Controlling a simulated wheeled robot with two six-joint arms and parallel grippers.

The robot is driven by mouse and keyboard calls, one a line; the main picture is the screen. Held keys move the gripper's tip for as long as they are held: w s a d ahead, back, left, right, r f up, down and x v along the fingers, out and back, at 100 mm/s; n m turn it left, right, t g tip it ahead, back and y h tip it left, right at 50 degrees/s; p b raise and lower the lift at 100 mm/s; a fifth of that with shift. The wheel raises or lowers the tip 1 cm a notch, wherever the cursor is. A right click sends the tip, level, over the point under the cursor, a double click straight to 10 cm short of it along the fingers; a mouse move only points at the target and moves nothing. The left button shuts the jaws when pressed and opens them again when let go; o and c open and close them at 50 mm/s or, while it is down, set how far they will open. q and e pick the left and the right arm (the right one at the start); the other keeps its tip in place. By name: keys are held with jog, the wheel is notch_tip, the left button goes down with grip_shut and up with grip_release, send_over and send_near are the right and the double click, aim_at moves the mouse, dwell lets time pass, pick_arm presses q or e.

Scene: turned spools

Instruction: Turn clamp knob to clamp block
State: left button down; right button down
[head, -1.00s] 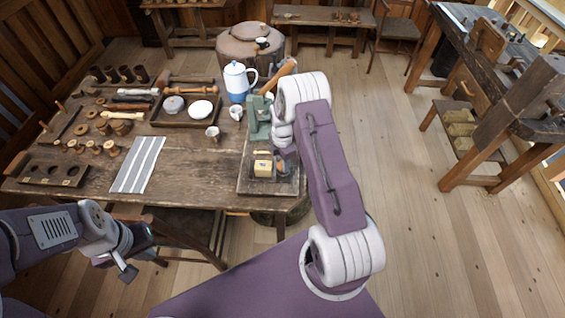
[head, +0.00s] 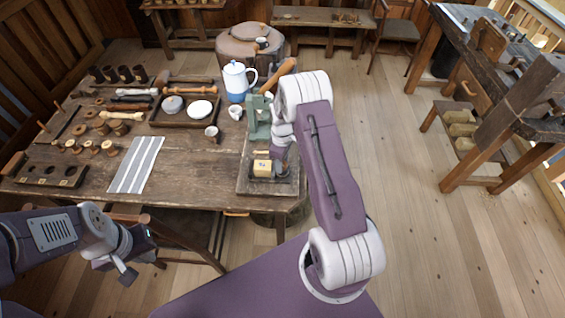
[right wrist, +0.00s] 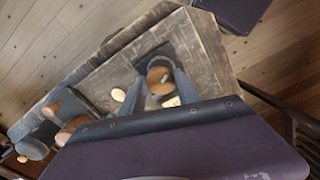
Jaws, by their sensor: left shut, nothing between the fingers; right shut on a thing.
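A pale wooden block (head: 262,168) sits in a dark clamp on a wooden board (head: 255,189) at the table's right front corner. My right gripper (head: 281,161) reaches down from above, just right of the block. In the right wrist view its fingers are shut on a brown round knob (right wrist: 159,76); the pale block (right wrist: 172,102) shows beside it. In the head view the knob is hidden behind my gripper, so I cannot tell its turn or whether the clamp touches the block. My left gripper (head: 128,277) is shut and empty, low in front of the table.
A green machine (head: 257,118) with a wooden handle stands behind the clamp. A small pale peg (head: 261,152) lies on the board.

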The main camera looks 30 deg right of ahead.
jog(key=m, duration=0.4)
jog(key=shift+w+r+m, duration=0.1)
jog(key=shift+w+m, duration=0.05)
jog(key=shift+m, duration=0.15)
jog(key=shift+m+b, duration=0.3)
jog(key=shift+m, duration=1.6)
jog(key=shift+w+r, duration=0.1)
jog(key=c, duration=1.2)
grip_release()
notch_tip(320, 180, up, 9)
jog(key=shift+b, duration=0.55)
